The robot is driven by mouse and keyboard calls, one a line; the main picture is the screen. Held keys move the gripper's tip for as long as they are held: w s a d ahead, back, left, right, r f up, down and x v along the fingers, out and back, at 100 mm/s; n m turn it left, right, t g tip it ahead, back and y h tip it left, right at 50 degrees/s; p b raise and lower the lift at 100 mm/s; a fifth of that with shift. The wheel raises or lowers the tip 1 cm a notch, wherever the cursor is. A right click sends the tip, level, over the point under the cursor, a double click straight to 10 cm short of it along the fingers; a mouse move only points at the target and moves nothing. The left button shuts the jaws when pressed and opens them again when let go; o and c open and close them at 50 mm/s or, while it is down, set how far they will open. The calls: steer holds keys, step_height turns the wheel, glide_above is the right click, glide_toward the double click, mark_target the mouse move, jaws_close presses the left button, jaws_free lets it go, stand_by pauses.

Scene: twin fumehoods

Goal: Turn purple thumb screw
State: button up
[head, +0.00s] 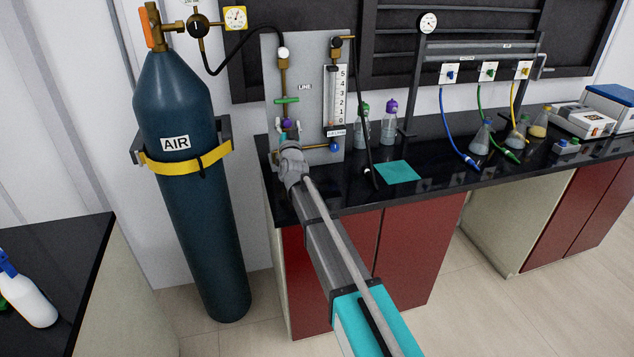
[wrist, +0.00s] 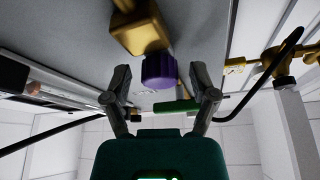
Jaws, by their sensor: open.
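The purple thumb screw (wrist: 159,71) sits on a brass fitting (wrist: 140,34) on the grey panel. In the wrist view it lies between and just beyond the fingertips of my gripper (wrist: 160,84). The fingers are apart, one on each side of the screw, and I see no clear contact. In the head view the purple screw (head: 288,124) shows small on the panel, just above my gripper (head: 288,140), which is partly hidden by my own wrist. A green handle (wrist: 178,105) shows behind the fingers in the wrist view.
The grey panel (head: 307,75) also carries a green valve handle (head: 287,100), a flow meter (head: 336,95) and a blue knob (head: 335,147). A dark AIR cylinder (head: 180,200) stands left. Bottles (head: 389,125) and a black hose (head: 364,120) are to the right on the black bench.

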steer(key=shift+n, duration=0.5)
